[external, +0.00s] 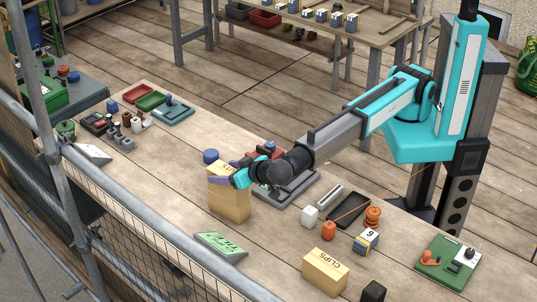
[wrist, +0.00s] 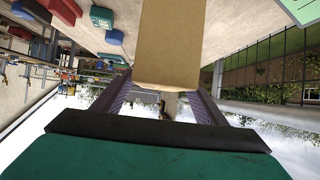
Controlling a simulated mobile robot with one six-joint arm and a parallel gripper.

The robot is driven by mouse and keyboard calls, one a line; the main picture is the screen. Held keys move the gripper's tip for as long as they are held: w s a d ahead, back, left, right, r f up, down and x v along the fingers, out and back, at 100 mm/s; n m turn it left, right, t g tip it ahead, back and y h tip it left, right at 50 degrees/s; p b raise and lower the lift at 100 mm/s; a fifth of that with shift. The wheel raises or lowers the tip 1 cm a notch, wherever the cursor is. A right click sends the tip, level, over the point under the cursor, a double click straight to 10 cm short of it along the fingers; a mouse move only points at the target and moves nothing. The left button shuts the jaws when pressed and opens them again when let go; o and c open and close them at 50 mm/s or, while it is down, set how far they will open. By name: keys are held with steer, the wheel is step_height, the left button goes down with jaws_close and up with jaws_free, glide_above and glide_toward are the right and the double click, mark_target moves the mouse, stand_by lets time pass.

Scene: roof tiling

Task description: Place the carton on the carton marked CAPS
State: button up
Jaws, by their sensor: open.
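A tan carton stack (external: 229,207) stands on the near side of the bench in the external view. It looks like one carton on another, with a seam partway up. Dark lettering on its top is partly covered by my gripper, so I cannot read the whole word. My gripper (external: 237,178) is open at the upper carton, its fingers reaching over and beside it. In the wrist view a plain tan carton face (wrist: 170,45) lies between and beyond the open fingers (wrist: 163,98). A separate carton marked CLIPS (external: 325,271) stands at the front right.
A green sign (external: 221,247) lies left of the CLIPS carton. A blue round pot (external: 210,156) stands behind the stack. A black tray (external: 347,209), orange items and a small box marked 6 (external: 366,241) are to the right. A rail (external: 150,235) runs along the near edge.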

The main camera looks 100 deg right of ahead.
steer(key=b+v, duration=0.1)
steer(key=v, duration=0.7)
steer(key=shift+s+a+b, duration=0.2)
steer(key=shift+b, duration=0.2)
steer(key=shift+r, duration=0.1)
